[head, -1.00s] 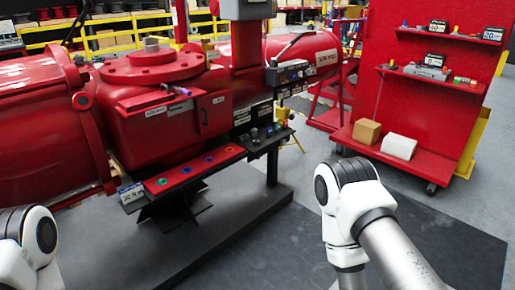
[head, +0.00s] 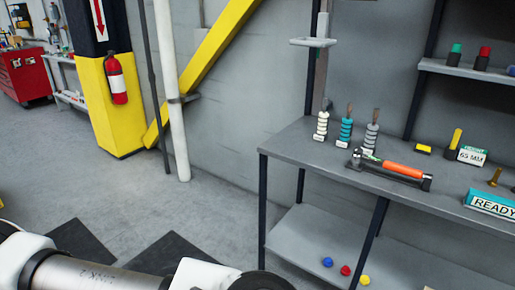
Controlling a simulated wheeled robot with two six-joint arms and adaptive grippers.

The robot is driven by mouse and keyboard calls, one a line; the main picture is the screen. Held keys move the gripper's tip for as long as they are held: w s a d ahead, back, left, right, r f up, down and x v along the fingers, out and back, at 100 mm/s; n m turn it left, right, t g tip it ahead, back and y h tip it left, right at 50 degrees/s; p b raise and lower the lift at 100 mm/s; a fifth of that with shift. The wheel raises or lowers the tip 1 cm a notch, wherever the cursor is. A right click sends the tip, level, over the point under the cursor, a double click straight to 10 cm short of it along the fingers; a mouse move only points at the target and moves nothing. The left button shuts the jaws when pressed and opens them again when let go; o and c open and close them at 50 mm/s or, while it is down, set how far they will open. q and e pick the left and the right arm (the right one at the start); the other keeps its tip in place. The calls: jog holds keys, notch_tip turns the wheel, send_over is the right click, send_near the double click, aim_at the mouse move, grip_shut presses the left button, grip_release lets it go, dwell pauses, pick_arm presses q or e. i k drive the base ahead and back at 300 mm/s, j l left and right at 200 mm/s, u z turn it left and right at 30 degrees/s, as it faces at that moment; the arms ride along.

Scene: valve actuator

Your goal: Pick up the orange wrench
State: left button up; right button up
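An orange-handled tool (head: 404,169), which looks like the orange wrench, lies on the grey workbench (head: 318,150) at the right of the head view. It rests in or against a dark metal piece (head: 375,172), and I cannot tell whether the dark parts belong to it. Neither of my grippers is in view. Only links of my own arm show along the bottom edge, well apart from the bench.
Three stacks of rings, white (head: 322,126), teal (head: 345,131) and grey (head: 371,138), stand behind the tool. A "READY" sign (head: 491,204) is at right. Coloured balls (head: 346,270) lie on the lower shelf. A yellow column (head: 121,110) stands at left; floor between is open.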

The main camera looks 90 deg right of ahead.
aim_at(356, 160)
jog(key=z, duration=3.7)
